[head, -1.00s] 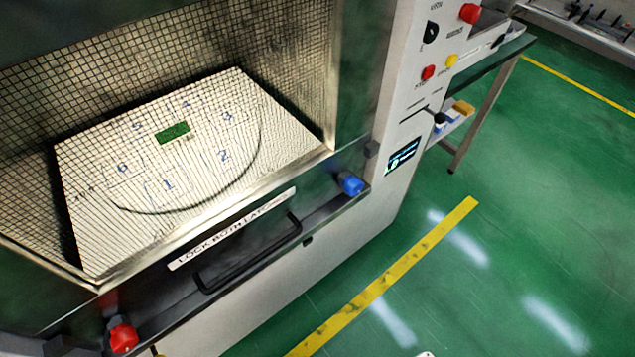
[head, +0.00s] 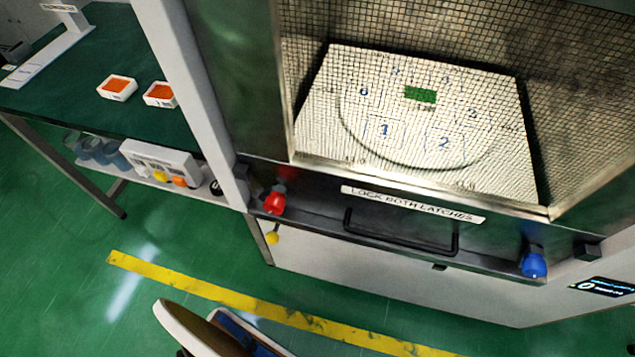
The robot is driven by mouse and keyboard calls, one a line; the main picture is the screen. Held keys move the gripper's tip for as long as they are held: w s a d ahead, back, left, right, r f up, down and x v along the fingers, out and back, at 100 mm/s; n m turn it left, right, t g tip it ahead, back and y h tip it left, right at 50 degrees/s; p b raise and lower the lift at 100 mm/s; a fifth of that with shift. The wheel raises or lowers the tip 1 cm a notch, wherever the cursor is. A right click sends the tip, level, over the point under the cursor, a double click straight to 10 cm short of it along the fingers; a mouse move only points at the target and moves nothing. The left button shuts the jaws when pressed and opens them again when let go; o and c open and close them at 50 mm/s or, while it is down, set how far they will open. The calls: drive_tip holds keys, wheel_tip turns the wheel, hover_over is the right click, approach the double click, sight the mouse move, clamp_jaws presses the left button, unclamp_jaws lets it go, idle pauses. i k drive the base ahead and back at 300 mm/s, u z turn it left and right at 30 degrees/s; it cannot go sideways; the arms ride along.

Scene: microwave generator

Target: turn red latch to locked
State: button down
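The red latch (head: 275,202) is a red knob at the left end of the dark front ledge of the microwave generator, below the mesh door. The blue latch (head: 534,264) is a similar knob at the right end of the same ledge. A label (head: 412,204) between them reads "LOCK BOTH LATCHES". I cannot tell from this view whether the red latch is locked. What shows at the bottom edge appears to be part of my own body, well apart from the red latch.
A black handle (head: 400,237) sits below the label. A small yellow knob (head: 272,238) hangs under the red latch. A green-topped table (head: 60,95) with two orange-filled trays stands at left. A yellow line (head: 230,297) crosses the open green floor in front.

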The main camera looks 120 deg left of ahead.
sight(273, 198)
drive_tip(key=u, duration=3.6)
drive_tip(key=k, duration=1.05)
drive_tip(key=z, duration=0.65)
